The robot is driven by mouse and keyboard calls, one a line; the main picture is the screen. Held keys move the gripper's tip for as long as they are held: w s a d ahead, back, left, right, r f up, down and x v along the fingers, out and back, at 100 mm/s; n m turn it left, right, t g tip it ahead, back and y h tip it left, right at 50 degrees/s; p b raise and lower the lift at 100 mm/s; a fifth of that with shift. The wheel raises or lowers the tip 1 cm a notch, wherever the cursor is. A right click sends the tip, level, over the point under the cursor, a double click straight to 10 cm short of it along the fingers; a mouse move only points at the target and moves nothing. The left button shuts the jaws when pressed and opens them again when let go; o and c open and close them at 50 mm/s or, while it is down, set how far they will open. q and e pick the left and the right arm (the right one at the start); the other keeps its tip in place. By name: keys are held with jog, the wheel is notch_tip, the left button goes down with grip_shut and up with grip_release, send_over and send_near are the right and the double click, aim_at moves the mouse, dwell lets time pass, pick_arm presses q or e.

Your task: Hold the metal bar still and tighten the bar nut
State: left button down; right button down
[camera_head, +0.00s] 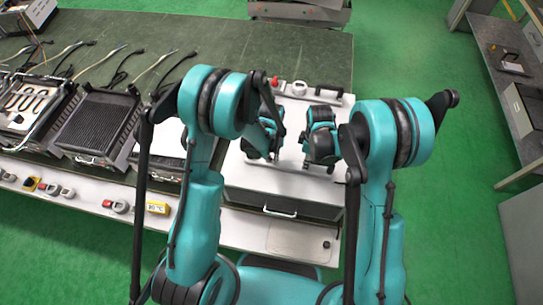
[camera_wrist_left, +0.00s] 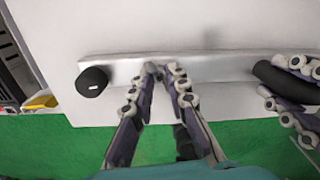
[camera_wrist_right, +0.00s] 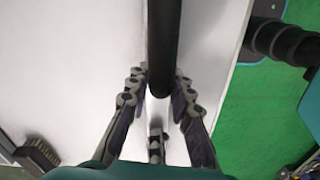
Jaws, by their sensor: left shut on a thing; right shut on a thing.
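The metal bar (camera_wrist_left: 215,66) is a pale strip lying across the white surface in the left wrist view. A round black knob (camera_wrist_left: 92,82) sits at its left end. My left gripper (camera_wrist_left: 167,72) is shut on the bar, to the right of the knob. My right gripper (camera_wrist_right: 158,86) is shut around a black cylinder (camera_wrist_right: 164,40), which also shows at the right of the left wrist view (camera_wrist_left: 272,80). I cannot tell whether the knob or the cylinder is the bar nut. In the head view the arms hide most of the bar.
The white worktop (camera_head: 285,184) lies under both grippers. A drawer unit with a handle (camera_head: 279,212) stands in front. Opened heater trays (camera_head: 97,118) and cables are on the left. Green floor lies beyond.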

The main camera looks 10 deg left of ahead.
aim_at(272, 159)
pick_arm(q)
jog(key=shift+m, duration=0.4)
jog(key=c, duration=1.5)
grip_release()
jog(key=shift+o, duration=0.2)
notch_tip(272, 159, up, 12)
jog(key=shift+w, duration=0.1)
